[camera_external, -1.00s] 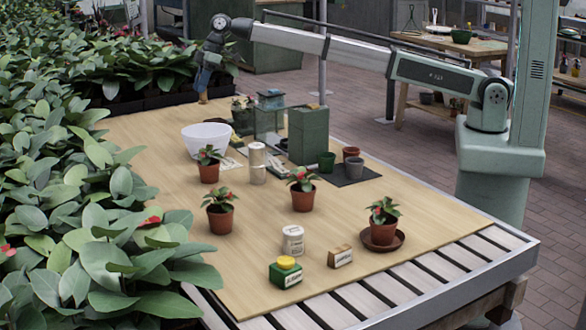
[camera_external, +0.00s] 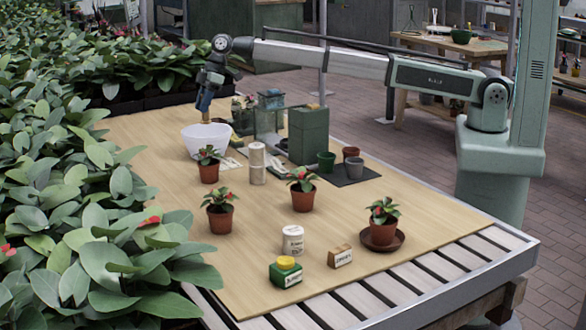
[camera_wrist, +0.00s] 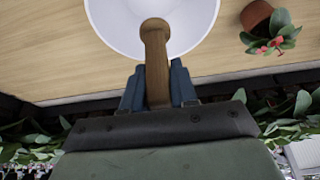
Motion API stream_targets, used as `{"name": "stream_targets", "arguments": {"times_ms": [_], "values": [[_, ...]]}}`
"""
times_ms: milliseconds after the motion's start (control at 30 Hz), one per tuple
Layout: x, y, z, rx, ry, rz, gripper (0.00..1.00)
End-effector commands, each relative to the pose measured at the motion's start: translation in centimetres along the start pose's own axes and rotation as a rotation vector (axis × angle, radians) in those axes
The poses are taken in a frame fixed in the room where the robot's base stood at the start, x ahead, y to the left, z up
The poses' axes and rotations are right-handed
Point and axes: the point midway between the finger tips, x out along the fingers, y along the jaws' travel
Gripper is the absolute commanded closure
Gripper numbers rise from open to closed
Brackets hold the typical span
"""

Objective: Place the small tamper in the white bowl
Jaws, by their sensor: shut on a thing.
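The small wooden tamper (camera_wrist: 156,55) is held between the blue fingers of my gripper (camera_wrist: 158,88) in the wrist view. Its round brown end overlaps the white bowl (camera_wrist: 110,22) there. In the external view my gripper (camera_external: 204,108) is at the far left of the table, at the bowl's rear rim. The tamper's light brown tip (camera_external: 205,117) shows just over the white bowl (camera_external: 203,142), which stands upright on the table. The tip appears near or above the rim; its exact height is unclear. The bowl's inner floor is hidden in the external view.
Potted red-flowered plants (camera_external: 220,212) stand in front of the bowl, one (camera_external: 209,167) close by. A pale cylinder (camera_external: 257,163) and a green box (camera_external: 308,135) stand to its right. Dense foliage (camera_external: 80,190) borders the table's left. The wooden tabletop (camera_external: 160,185) has bare room.

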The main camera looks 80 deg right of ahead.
Motion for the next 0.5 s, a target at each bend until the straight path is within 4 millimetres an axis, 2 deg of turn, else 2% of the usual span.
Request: {"name": "stream_targets", "arguments": {"times_ms": [300, 500], "values": [[2.7, 0.0, 1.1, 0.000, 0.000, 0.000, 1.00], [3.7, 0.0, 1.5, 0.000, 0.001, 0.001, 1.00]]}}
